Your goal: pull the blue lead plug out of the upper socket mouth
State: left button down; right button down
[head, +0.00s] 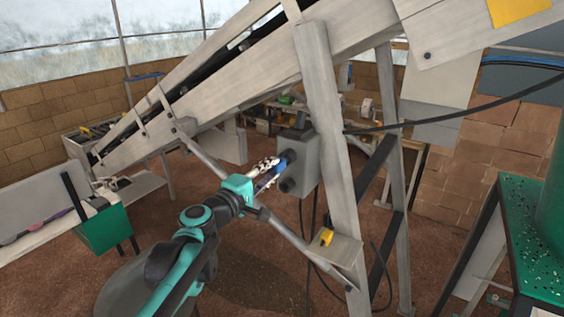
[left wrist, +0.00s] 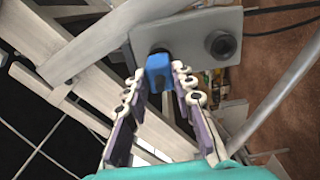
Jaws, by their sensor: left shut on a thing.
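The grey socket box (head: 306,160) is fixed to a pale post of the conveyor frame. The blue lead plug (head: 282,161) is at its upper mouth; it also shows in the left wrist view (left wrist: 159,72), against a dark ring on the box (left wrist: 187,35). How deep it sits I cannot tell. The lower socket mouth (head: 288,186) is empty and also shows in the left wrist view (left wrist: 220,44). My left gripper (head: 275,167) is shut on the blue plug, with a white-jointed finger on each side of it. My right gripper is not in view.
A yellow plug (head: 327,237) lies on a small shelf (head: 343,250) below the box. A slanting grey bar (head: 290,235) runs close under my left wrist. Dark cables hang below the box. A green-topped table (head: 540,255) stands at the right.

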pick_arm(q)
jog(key=shift+s+a, duration=0.1)
jog(key=shift+s, duration=0.05)
jog(key=shift+s+a, duration=0.45)
jog(key=shift+s, duration=0.1)
jog(key=shift+s, duration=0.1)
jog(key=shift+s+a, duration=0.3)
jog(key=shift+s, duration=0.05)
jog(key=shift+p+v, duration=0.35)
jog(key=shift+v, duration=1.1)
